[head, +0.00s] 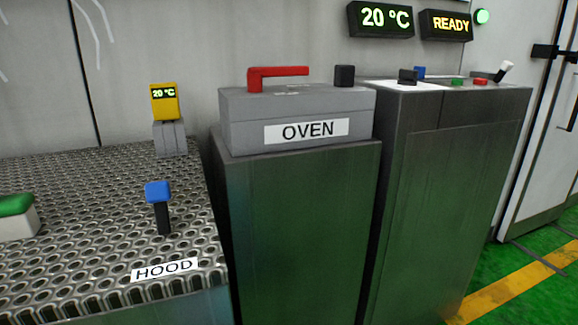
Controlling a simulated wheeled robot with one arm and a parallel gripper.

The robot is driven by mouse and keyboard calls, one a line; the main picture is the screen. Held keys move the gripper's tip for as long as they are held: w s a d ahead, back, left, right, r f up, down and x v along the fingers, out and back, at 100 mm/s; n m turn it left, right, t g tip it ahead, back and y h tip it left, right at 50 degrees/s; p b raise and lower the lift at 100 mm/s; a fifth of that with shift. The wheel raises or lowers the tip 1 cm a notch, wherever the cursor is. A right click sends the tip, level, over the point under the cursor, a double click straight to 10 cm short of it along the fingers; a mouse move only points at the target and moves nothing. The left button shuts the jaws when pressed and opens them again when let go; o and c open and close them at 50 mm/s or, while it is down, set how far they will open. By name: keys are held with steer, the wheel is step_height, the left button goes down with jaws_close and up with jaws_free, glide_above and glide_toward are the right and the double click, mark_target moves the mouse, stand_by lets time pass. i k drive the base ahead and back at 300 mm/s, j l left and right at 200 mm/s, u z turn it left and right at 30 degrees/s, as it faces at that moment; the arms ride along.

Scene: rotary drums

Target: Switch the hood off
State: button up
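The hood label (165,269) is a white plate reading "HOOD" at the front edge of a perforated metal table on the left. Just behind it stands a lever with a blue knob (158,191) on a black stem. The lever stands nearly upright, and I cannot tell from its pose whether the hood is on or off. My gripper is not in view.
A grey box labelled OVEN (308,130) with a red handle (278,74) stands right of the perforated table (90,215). A yellow 20 °C display (164,101) stands behind the lever. A green-topped white block (16,217) is at left. Green floor (515,303) is free at right.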

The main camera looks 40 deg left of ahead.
mark_target(158, 193)
steer(key=i+u, duration=0.15)
steer(key=u, duration=0.3)
steer(key=i+u, duration=0.15)
steer(key=u, duration=0.3)
steer(key=i+u, duration=0.1)
steer(key=u, duration=0.35)
steer(key=i+l+u, duration=0.15)
steer(key=u, duration=0.3)
steer(key=i+l+u, duration=0.1)
steer(key=u, duration=0.3)
